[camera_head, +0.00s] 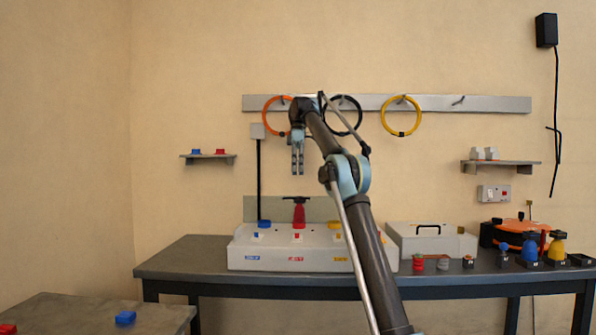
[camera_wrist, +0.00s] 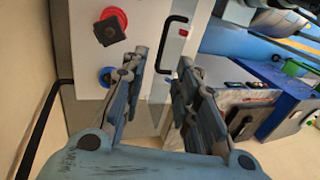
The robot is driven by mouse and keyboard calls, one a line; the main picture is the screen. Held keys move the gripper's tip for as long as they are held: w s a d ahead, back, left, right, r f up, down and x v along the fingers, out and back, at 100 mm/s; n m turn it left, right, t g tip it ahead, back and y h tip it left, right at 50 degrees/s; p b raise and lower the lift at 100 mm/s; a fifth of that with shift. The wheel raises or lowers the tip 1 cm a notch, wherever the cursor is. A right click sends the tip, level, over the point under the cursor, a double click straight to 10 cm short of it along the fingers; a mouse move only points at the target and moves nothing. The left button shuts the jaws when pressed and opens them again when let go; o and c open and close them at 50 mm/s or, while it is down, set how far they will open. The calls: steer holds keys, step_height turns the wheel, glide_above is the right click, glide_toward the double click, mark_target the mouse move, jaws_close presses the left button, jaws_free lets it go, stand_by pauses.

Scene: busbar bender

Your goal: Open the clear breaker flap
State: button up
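A small grey wall box (camera_head: 494,194) with a white switch and a red element is on the wall at right, below a small shelf. It may be the breaker. I cannot make out a clear flap on it at this size. My gripper (camera_head: 297,172) hangs in the air, pointing down, above the grey console and well left of the wall box. In the wrist view my gripper (camera_wrist: 160,68) has its two fingers apart, with nothing held between them.
The grey console (camera_head: 290,259) with blue, red and yellow parts is on the bench (camera_head: 185,262). To its right are a white case (camera_head: 452,243) with a black handle and an orange pot-like item (camera_head: 515,228). Coloured rings (camera_head: 402,130) hang from a wall rail. Open air surrounds my gripper.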

steer(key=shift+r, duration=0.1)
jaws_close()
steer(key=m+t, duration=0.7)
steer(key=m, duration=1.1)
glide_above(297, 209)
steer(key=x, duration=1)
